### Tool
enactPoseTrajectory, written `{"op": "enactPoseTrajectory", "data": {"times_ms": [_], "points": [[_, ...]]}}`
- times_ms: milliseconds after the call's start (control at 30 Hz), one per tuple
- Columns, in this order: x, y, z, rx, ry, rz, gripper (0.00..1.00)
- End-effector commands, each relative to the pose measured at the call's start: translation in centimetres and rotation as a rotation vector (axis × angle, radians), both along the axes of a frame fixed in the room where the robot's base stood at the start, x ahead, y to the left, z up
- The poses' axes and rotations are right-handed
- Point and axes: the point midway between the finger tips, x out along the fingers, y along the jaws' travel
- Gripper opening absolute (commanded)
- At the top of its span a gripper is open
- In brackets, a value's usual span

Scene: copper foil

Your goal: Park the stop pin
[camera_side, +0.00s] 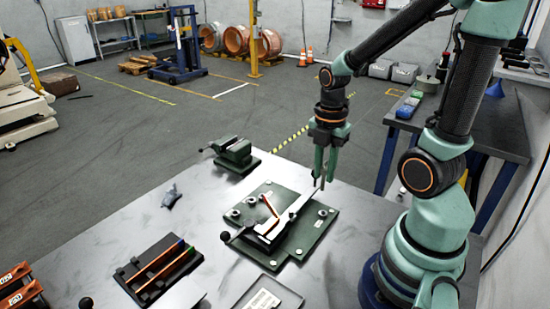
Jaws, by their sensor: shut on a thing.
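My gripper (322,172) points down over the right side of the green fixture plate (318,225). Its two fingers are closed on a small thin grey piece at their tips, which looks like the stop pin (322,185). The fingers hide most of it. The piece is above or at the plate's back right edge; I cannot tell whether it touches. On the plate, a pale metal bar (297,207) runs diagonally beside a dark clamp block with a black-knobbed lever (228,236). A copper-coloured strip (269,206) stands tilted near it. Several round metal bosses sit on the plate.
A green vise (235,153) stands at the table's back. A grey crumpled piece (171,196) lies left. A dark tray (130,275) holds two orange-brown rods. A labelled clear tray (248,289) lies at the front. The metal table (120,240) has bare room at left.

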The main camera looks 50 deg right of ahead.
Motion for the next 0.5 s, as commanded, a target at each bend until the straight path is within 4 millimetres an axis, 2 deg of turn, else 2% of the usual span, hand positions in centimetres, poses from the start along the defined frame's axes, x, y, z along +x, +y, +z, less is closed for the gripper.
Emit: {"op": "enactPoseTrajectory", "data": {"times_ms": [133,500], "points": [[-1.0,0.0,-0.7,0.000,0.000,0.000,0.00],[-1.1,0.0,-3.5,0.002,0.004,0.001,0.00]]}}
